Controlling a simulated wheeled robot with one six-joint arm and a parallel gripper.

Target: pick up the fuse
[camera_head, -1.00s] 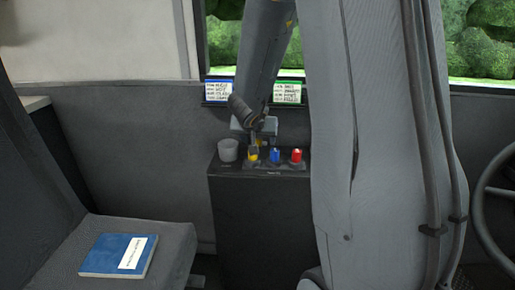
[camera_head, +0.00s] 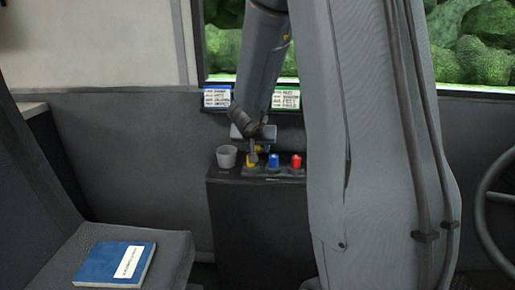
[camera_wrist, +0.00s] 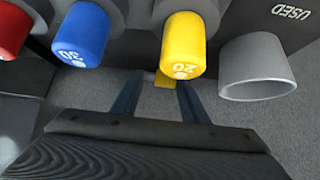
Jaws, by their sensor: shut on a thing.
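A yellow fuse marked 20 (camera_wrist: 183,48) fills the middle of the wrist view. It also shows on the dark console in the head view (camera_head: 250,162), left of the blue fuse. My gripper (camera_head: 254,158) reaches down at the yellow fuse from above. In the wrist view my gripper's fingers (camera_wrist: 162,85) close in just below the yellow cap. A small piece of yellow shows between the fingertips. The cap hides part of the right fingertip, so the exact hold is hard to see.
A blue fuse marked 30 (camera_wrist: 80,35) and a red fuse (camera_head: 296,161) stand in the same row. An empty grey cup (camera_head: 227,157) is at the console's left end, by the word USED. A blue book (camera_head: 105,264) lies on the seat (camera_head: 170,255). Two labels hang behind.

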